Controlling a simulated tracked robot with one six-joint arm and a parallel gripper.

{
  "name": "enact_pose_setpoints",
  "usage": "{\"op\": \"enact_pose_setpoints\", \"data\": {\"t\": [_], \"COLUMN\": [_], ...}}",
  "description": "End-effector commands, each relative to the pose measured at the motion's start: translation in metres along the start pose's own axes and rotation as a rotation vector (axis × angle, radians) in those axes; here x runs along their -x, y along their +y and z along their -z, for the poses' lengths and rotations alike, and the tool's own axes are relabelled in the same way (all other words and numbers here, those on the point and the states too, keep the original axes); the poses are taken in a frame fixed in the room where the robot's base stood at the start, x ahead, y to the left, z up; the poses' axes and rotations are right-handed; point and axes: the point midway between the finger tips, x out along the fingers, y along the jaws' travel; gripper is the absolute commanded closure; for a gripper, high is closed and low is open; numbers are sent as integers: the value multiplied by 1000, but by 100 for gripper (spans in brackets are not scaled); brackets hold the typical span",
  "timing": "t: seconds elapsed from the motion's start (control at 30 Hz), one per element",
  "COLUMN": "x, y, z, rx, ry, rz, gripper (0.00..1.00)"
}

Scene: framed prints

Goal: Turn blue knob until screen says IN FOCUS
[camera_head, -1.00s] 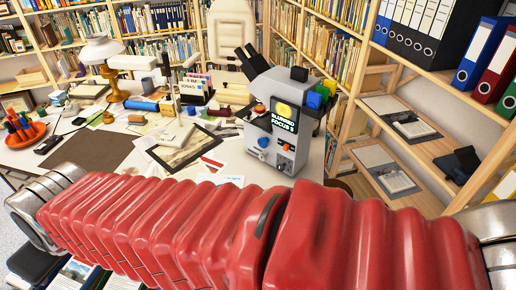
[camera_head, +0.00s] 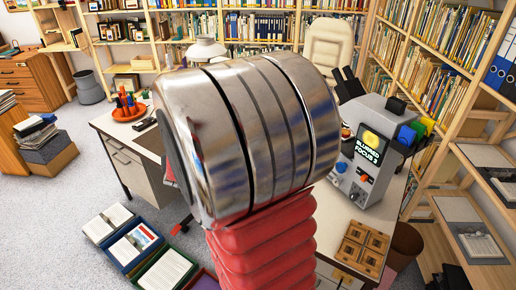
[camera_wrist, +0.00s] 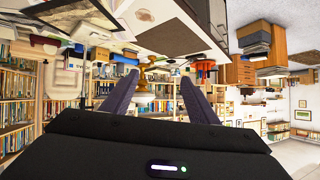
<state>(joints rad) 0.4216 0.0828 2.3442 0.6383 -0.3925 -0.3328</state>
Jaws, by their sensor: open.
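The grey microscope-like machine (camera_head: 364,106) stands on the desk at right in the head view. Its screen (camera_head: 369,148) shows a yellow disc and the words BLURRED FOCUS, with a digit too small to be sure of. The blue knob (camera_head: 341,167) is on its front, below and left of the screen. My gripper (camera_wrist: 157,92) shows only in the wrist view, which is upside down. Its two dark fingers are apart with nothing between them. It points at the desk lamp and shelves; the machine and blue knob are not in that view.
My arm's metal joint covers much of the desk in the head view. A brown tray (camera_head: 361,248) lies on the desk before the machine. A red pen dish (camera_head: 129,112) stands at the desk's far left. Open boxes (camera_head: 135,245) lie on the floor; free grey floor is at left.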

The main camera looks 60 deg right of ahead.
Motion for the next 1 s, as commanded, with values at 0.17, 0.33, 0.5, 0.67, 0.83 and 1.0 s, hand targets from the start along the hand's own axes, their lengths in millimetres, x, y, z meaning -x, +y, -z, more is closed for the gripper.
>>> {"op": "enact_pose_setpoints", "data": {"t": [0.17, 0.33, 0.5, 0.67, 0.83, 1.0], "x": [-37, -55, -58, -48, -23, 6], "y": [71, 143, 216, 281, 341, 380], "z": [-5, -16, -35, -58, -86, -109], "rx": [-34, -42, -23, 21, 93, 172], "ry": [68, 127, 170, 194, 200, 191], "rz": [-196, -398, -616, -831, -1062, -1249], "gripper": [46, 46, 46, 46, 46, 46]}}
